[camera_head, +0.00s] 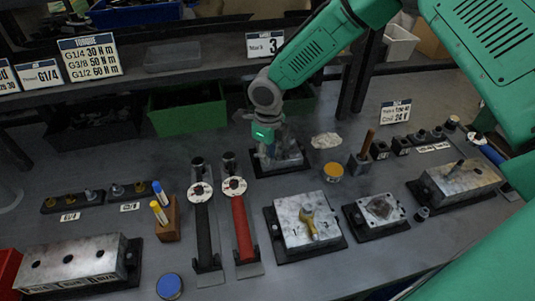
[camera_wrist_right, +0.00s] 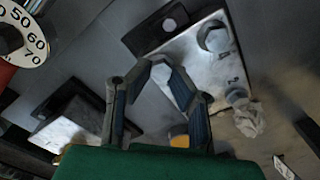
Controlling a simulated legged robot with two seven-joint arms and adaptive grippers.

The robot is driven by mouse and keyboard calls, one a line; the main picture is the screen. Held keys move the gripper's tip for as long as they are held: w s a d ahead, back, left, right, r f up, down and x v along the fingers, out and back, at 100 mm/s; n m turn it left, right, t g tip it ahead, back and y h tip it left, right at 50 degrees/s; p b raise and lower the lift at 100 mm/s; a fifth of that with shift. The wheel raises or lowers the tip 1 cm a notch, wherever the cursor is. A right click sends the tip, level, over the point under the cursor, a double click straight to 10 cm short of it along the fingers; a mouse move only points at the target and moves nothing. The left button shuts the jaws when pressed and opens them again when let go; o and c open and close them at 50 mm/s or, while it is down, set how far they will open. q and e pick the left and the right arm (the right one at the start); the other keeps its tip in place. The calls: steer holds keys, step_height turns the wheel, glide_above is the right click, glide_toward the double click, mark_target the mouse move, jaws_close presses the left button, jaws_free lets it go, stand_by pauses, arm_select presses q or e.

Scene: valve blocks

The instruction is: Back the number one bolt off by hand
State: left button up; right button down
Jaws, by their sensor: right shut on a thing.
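A metal block (camera_head: 289,160) on a black base stands at the back middle of the bench; it also shows in the wrist view (camera_wrist_right: 190,52). My right gripper (camera_head: 270,150) reaches down onto its left part. In the wrist view my right gripper (camera_wrist_right: 161,76) has its two fingertips shut on a bolt head (camera_wrist_right: 160,70) at the block's near end. Other bolt heads stand on the block, one large (camera_wrist_right: 213,37) and one near a mark "2" (camera_wrist_right: 237,96). The number beside the held bolt is hidden. My left gripper is not in view.
Two torque wrenches, black (camera_head: 203,235) and red (camera_head: 242,230), lie left of the block. A yellow round tin (camera_head: 333,171) and a white rag (camera_head: 326,140) lie close on its right. A block with a yellow-brown fitting (camera_head: 308,224) stands in front.

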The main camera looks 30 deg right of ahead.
steer(key=c, duration=1.4)
jaws_free()
steer(key=shift+o, duration=0.2)
